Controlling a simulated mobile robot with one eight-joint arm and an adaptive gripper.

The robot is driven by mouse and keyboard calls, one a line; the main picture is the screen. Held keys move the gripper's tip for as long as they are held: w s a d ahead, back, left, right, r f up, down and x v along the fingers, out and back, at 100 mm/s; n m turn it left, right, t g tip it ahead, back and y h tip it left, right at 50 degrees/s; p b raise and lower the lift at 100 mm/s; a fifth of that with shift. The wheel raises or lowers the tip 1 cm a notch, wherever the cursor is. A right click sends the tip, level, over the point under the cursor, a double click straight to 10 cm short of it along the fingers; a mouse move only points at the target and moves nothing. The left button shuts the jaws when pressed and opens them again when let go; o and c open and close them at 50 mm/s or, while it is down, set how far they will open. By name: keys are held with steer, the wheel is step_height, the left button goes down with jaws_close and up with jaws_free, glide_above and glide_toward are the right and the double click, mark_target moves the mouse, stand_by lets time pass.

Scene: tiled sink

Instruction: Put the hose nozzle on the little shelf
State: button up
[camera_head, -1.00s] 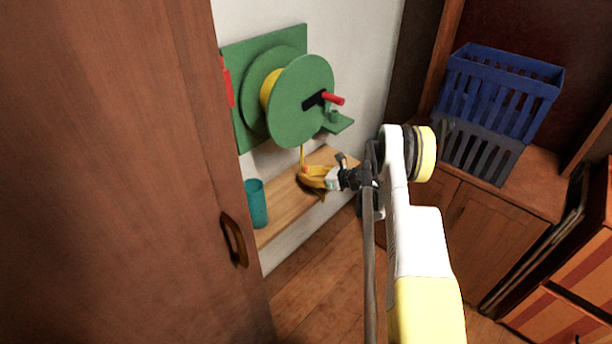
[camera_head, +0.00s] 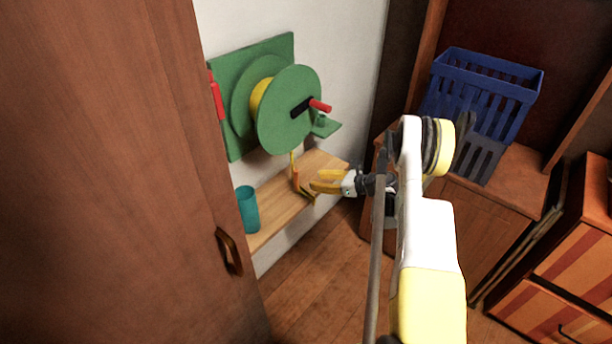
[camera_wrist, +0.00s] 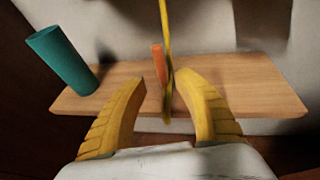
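The orange hose nozzle (camera_head: 295,179) hangs on the yellow hose below the green reel (camera_head: 290,110), close above the wooden shelf board (camera_head: 275,205). In the wrist view the nozzle (camera_wrist: 158,64) is upright beside the hose (camera_wrist: 165,30), beyond the gap between my fingers. My gripper (camera_head: 313,187) has yellow fingers and is beside the nozzle, to its right in the head view. In the wrist view my gripper (camera_wrist: 160,84) is open, with nothing visibly clasped. A small green ledge (camera_head: 326,128) sticks out at the right of the reel. I cannot tell whether the nozzle touches the board.
A teal cup (camera_head: 248,210) stands at the left end of the wooden board. A brown cabinet door (camera_head: 110,180) fills the left side. A blue crate (camera_head: 485,90) stands on the cabinet at right. Open floor (camera_head: 310,280) lies below the board.

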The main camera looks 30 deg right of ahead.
steer(key=a+r+n+g+h, duration=0.1)
steer(key=a+r+n, duration=0.25)
steer(key=r, duration=0.35)
steer(key=a+r+n+g, duration=0.2)
steer(key=a+r+n, duration=0.15)
steer(key=r, duration=0.35)
steer(key=s+a+r+n+g+h, duration=0.2)
steer(key=s+a+r+n, duration=0.55)
steer(key=a+r, duration=0.4)
steer(key=s+a+r+n+h, duration=0.2)
steer(key=s+a+n, duration=0.2)
steer(key=s+n, duration=0.3)
steer(key=s+a+r+n+h, duration=0.2)
steer(key=s+n, duration=0.6)
steer(key=s, duration=0.8)
steer(key=shift+s+a+r, duration=0.25)
steer(key=shift+a+r, duration=0.15)
steer(key=shift+a, duration=0.5)
